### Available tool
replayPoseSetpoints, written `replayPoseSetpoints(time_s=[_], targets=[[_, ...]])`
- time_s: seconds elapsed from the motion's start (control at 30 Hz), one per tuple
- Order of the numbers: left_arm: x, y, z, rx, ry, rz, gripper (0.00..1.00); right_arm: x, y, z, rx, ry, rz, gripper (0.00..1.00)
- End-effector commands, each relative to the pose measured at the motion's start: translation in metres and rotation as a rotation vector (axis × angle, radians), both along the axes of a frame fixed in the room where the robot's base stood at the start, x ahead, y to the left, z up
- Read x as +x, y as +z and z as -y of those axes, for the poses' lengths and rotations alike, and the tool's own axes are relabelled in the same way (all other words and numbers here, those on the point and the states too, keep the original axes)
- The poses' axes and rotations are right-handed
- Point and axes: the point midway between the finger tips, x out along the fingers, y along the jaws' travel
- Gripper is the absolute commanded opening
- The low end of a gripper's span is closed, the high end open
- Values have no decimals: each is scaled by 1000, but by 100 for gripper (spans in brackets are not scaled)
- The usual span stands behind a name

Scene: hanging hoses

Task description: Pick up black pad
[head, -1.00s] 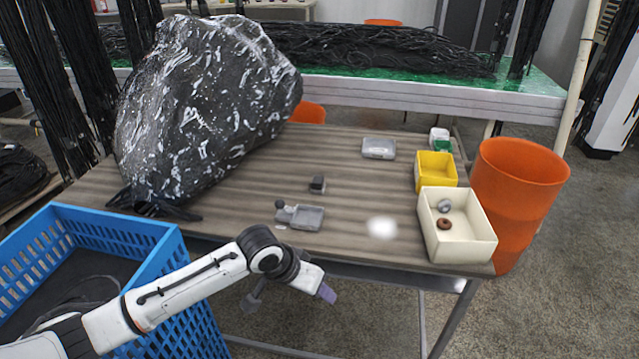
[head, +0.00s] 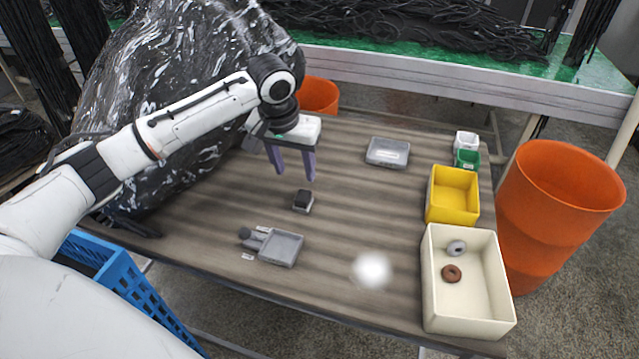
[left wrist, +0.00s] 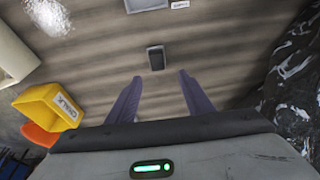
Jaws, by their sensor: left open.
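The black pad (head: 303,200) is a small dark block with a grey edge, lying on the wooden table (head: 350,225). In the left wrist view the black pad (left wrist: 156,58) lies ahead of the fingertips, roughly centred between them. My left gripper (head: 295,178) is open and empty, its purple fingers pointing down above the table, just behind the pad and apart from it. In the left wrist view my left gripper (left wrist: 160,75) shows both fingers spread. My right gripper is not in view.
A grey tray with a small fixture (head: 275,246) lies in front of the pad. A grey case (head: 388,152) lies behind. Yellow (head: 453,195) and cream (head: 432,310) bins stand right, beside an orange bin (head: 560,200). A large black wrapped bundle (head: 150,90) fills the left.

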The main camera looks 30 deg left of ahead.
Motion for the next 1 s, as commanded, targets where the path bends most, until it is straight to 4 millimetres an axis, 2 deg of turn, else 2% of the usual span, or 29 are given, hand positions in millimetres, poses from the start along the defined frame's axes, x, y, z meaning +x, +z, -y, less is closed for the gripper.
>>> replayPoseSetpoints(time_s=[0.3,0.47,0.7,0.83,1.0], targets=[[10,-41,-3,0,3,-4,47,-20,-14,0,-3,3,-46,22],[13,-52,-2,2,3,-3,47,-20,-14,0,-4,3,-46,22],[22,-86,2,0,3,-4,47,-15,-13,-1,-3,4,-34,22],[25,-95,1,1,2,-2,47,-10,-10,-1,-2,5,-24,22],[25,-96,1,1,1,-1,47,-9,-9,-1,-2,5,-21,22]])
